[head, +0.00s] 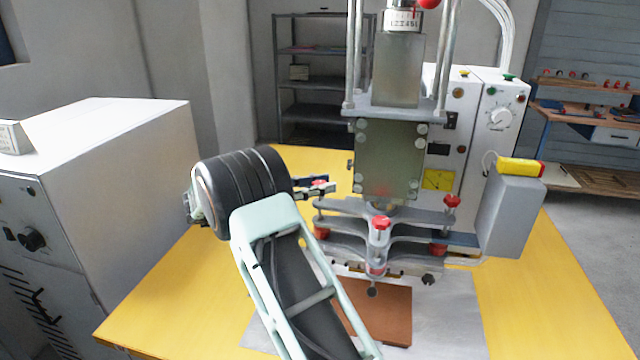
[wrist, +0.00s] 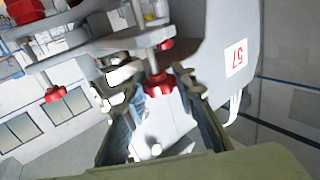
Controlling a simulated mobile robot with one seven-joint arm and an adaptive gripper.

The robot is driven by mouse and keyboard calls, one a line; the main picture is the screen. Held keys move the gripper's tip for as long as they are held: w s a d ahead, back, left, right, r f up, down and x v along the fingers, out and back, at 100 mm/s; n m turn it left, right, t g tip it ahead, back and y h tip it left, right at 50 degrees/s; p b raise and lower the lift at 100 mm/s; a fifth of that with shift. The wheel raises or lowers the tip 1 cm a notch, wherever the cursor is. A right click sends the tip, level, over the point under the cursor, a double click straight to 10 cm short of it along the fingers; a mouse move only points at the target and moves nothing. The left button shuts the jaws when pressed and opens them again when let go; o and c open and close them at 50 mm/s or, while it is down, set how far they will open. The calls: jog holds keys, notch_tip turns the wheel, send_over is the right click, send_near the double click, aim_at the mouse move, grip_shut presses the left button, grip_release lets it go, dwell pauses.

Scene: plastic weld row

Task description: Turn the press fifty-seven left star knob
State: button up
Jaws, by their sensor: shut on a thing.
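Press fifty-seven (head: 395,160) stands on the yellow table, and its number label "57" (wrist: 236,58) shows in the wrist view. The left star knob (head: 319,184) is red and mostly covered by my gripper (head: 326,187) in the head view. In the wrist view the red knob (wrist: 159,86) sits between the fingertips of my gripper (wrist: 148,90), on a metal post. My gripper is shut on it, reaching in from the left. The knob's turn angle cannot be told.
Other red star knobs stand at the front (head: 380,223) and right (head: 452,201) of the press fixture. A grey box with a yellow top (head: 512,215) is at the right. A white cabinet (head: 110,170) stands at the left. The yellow table (head: 190,290) is clear at the front left.

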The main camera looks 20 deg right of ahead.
jog(key=shift+d+r, duration=0.15)
jog(key=o, duration=1.2)
jog(key=shift+c, duration=0.2)
jog(key=a, duration=1.2)
